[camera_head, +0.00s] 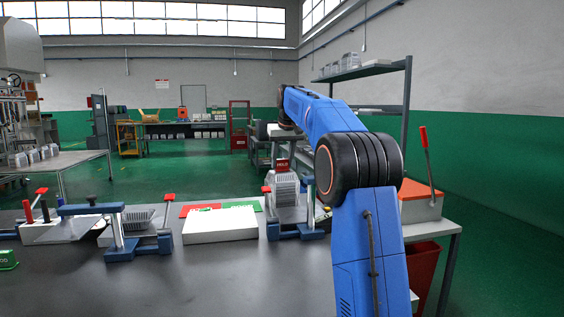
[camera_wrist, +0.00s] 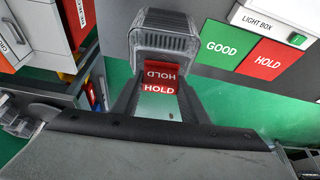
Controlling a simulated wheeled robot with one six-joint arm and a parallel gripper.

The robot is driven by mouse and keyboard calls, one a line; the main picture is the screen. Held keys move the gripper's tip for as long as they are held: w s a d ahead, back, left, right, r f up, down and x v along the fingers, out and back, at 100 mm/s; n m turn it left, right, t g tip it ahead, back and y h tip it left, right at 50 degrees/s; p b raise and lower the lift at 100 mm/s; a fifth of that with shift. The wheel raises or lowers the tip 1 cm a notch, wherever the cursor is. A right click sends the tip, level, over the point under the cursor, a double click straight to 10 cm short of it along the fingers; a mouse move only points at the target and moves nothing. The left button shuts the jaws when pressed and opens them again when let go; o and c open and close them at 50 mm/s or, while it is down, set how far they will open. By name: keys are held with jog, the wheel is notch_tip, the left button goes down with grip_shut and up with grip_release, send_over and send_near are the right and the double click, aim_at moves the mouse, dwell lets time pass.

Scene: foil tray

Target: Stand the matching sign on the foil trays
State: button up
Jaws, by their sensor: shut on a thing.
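My gripper (camera_wrist: 159,84) is shut on a red HOLD sign (camera_wrist: 158,89), its white lettering showing on two faces. The same red sign (camera_head: 283,165) shows in the head view just above a stack of ribbed silver foil trays (camera_head: 284,190). The stack (camera_wrist: 166,38) is beyond the fingertips in the wrist view. I cannot tell whether the sign touches it. A lower foil tray stack (camera_head: 137,218) is further left on the bench. A green sign (camera_head: 8,260) lies at the left edge, partly cut off.
A white light box (camera_head: 220,229) stands between the stacks, beside green GOOD (camera_wrist: 225,44) and red HOLD (camera_wrist: 268,57) panels. Blue clamp frames with red knobs (camera_head: 123,240) stand by the stacks. An orange-topped box (camera_head: 420,204) with a red lever is at right. The front bench is clear.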

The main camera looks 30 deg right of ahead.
jog(key=shift+f, duration=0.1)
jog(key=o, duration=1.1)
jog(key=shift+c, duration=0.2)
jog(key=v, duration=1.2)
jog(key=shift+w, duration=0.1)
